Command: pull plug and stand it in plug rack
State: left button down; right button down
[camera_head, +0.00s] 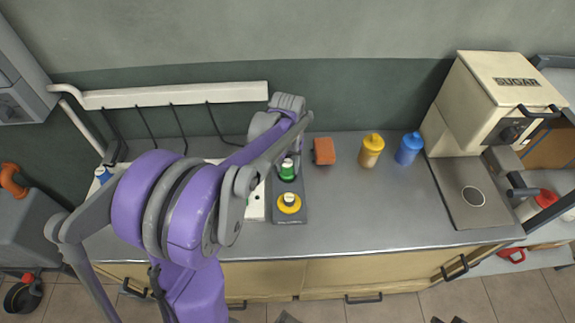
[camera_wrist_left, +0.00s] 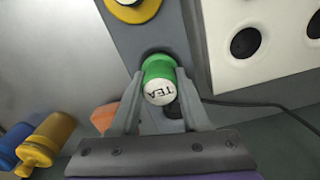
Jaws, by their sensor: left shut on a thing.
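My left gripper (camera_head: 288,160) reaches down from above, and its two fingers show in the left wrist view (camera_wrist_left: 160,88). It is shut on a green plug (camera_head: 287,173) with a white top marked TEA, which also shows in the left wrist view (camera_wrist_left: 158,68). The plug is at the far end of a dark grey block (camera_head: 297,216), over a dark round opening; how deep it sits is hidden. A yellow piece with a white top (camera_head: 289,203) sits at the block's near end. I cannot tell which part is the plug rack.
A white panel with dark holes (camera_wrist_left: 250,75) lies beside the block. A black cable (camera_wrist_left: 250,104) runs off from near the gripper. An orange block (camera_head: 324,151), a yellow bottle (camera_head: 371,150) and a blue bottle (camera_head: 409,149) stand to the right. The counter front right is clear.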

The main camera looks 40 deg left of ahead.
pick_arm(q)
jog(key=shift+f+b, duration=0.5)
jog(key=shift+f, duration=0.15)
pick_arm(e)
jog(key=shift+s+f, duration=0.15)
jog(key=shift+f, duration=0.45)
pick_arm(q)
jog(key=c, duration=0.7)
grip_release()
jog(key=shift+r+p, duration=1.6)
jog(key=shift+r, duration=1.25)
jog(key=shift+r+p, duration=1.35)
jog(key=shift+r, duration=1.35)
pick_arm(e)
notch_tip(320, 180, up, 8)
jog(key=w, duration=0.3)
jog(key=shift+t, duration=0.3)
jog(key=shift+s+f, duration=0.1)
jog(key=shift+s, duration=0.05)
